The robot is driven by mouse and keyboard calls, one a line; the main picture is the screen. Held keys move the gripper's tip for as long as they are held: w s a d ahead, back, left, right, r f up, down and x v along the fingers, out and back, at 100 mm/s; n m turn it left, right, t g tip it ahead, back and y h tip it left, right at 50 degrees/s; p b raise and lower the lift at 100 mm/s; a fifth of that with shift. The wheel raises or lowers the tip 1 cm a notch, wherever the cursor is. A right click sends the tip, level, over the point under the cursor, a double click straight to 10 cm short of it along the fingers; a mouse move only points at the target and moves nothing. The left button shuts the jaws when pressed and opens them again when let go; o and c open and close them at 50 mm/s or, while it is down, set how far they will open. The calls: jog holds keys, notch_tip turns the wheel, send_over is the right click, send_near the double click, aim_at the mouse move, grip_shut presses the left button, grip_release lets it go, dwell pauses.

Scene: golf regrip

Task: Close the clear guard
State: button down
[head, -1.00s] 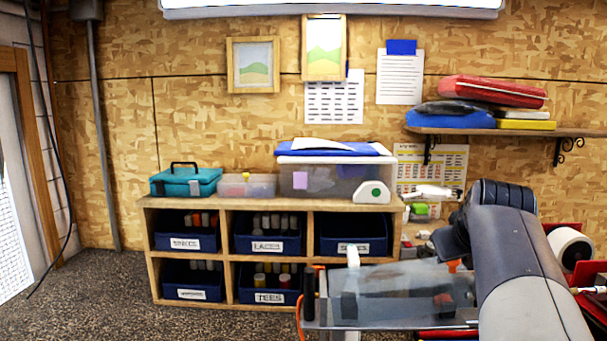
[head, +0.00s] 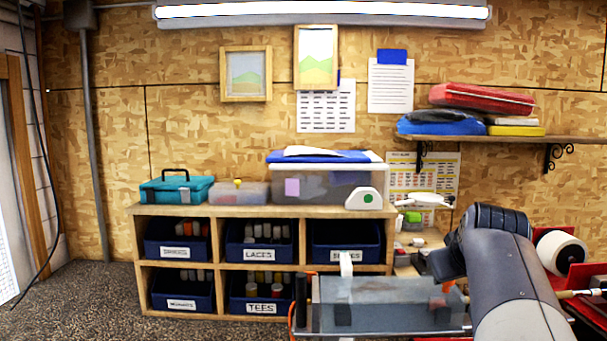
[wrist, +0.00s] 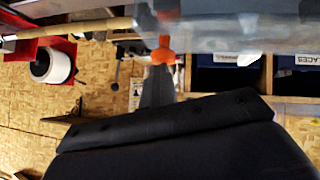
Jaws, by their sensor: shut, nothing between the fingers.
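The clear guard (head: 385,318) is a see-through, bluish panel at the lower middle right of the head view, with dark blocks showing through it. Its exact tilt is hard to read. In the wrist view, a hazy clear surface (wrist: 235,38) at upper right appears to be the guard. My gripper (wrist: 163,52) is shut and empty, with orange fingertips on a grey finger section. In the wrist view the tips overlap the clear surface's left edge; contact cannot be told. In the head view my gripper (head: 447,286) is at the guard's right part, below my dark wrist.
A tan shaft (head: 580,293) and a white roll (head: 561,252) on a red holder are right of my arm. A wooden cubby shelf (head: 205,209) with blue bins stands behind and left of the guard. A dark upright post (head: 301,300) stands at the guard's left end.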

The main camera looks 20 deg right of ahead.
jog(key=s+a+r+p, duration=0.2)
jog(key=s+r, duration=0.5)
jog(key=r, duration=0.3)
jog(key=shift+s+a+r, duration=0.15)
jog(key=shift+a+r, duration=0.05)
jog(key=shift+r, duration=0.15)
jog(key=x, duration=0.3)
jog(key=a+p+x, duration=0.1)
jog(key=x, duration=0.6)
jog(key=shift+w+a+f, duration=0.25)
jog(key=shift+w+f, duration=0.1)
jog(key=shift+w, duration=0.05)
jog(key=shift+s+d+f+b, duration=0.1)
jog(key=shift+f+b, duration=0.5)
jog(key=shift+f, duration=0.15)
jog(key=shift+f+b, duration=0.8)
jog(key=shift+f, duration=0.15)
jog(key=shift+f, duration=0.15)
